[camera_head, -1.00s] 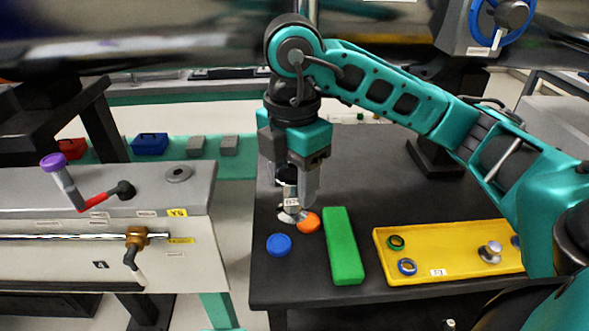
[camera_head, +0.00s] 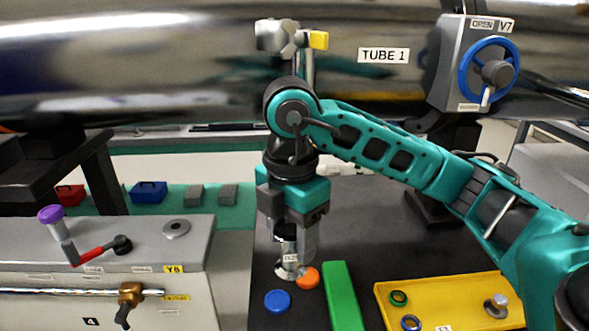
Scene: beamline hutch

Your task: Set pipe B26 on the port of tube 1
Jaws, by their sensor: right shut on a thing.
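My right gripper (camera_head: 292,245) points down over the dark table and is shut on a short metal pipe (camera_head: 290,268). The pipe stands upright and bears a small white label, too small to read surely. Its wide lower flange is at or close to the table top; I cannot tell whether it touches. Tube 1 (camera_head: 200,60) is the large shiny horizontal cylinder across the top, with a "TUBE 1" label. My left gripper is not in view.
An orange cap (camera_head: 307,278) and a blue cap (camera_head: 277,301) lie beside the pipe. A green block (camera_head: 342,298) and a yellow tray (camera_head: 462,294) with rings and a metal part are to the right. A blue handwheel (camera_head: 489,70) marked V7 juts out at upper right.

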